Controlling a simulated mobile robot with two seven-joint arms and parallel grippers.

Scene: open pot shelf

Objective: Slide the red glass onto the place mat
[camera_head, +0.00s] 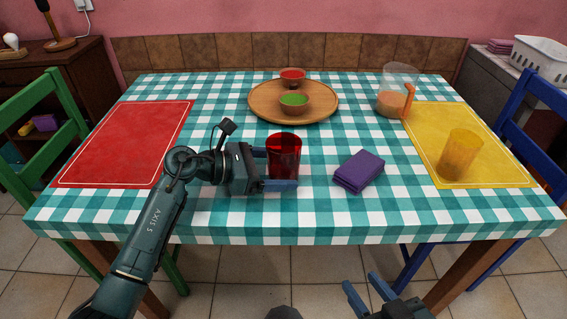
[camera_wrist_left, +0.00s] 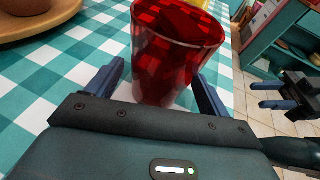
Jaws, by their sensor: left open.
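The red glass (camera_head: 284,150) stands upright on the checked tablecloth, near the front middle of the table. My left gripper (camera_head: 281,168) is open low at the table, with a finger on each side of the glass. In the left wrist view the red glass (camera_wrist_left: 172,50) stands between the two blue fingers; whether they touch it I cannot tell. A red place mat (camera_head: 125,145) lies at the left and a yellow place mat (camera_head: 490,165) at the right. My right gripper (camera_head: 360,281) is open and empty in front of the table.
A purple folded cloth (camera_head: 359,171) lies right of the glass. A round wooden tray (camera_head: 262,105) with a red-filled bowl (camera_head: 292,76) and a green-filled bowl (camera_head: 294,102) is behind. An orange glass (camera_head: 459,155) stands on the yellow mat, a pitcher (camera_head: 397,88) near it.

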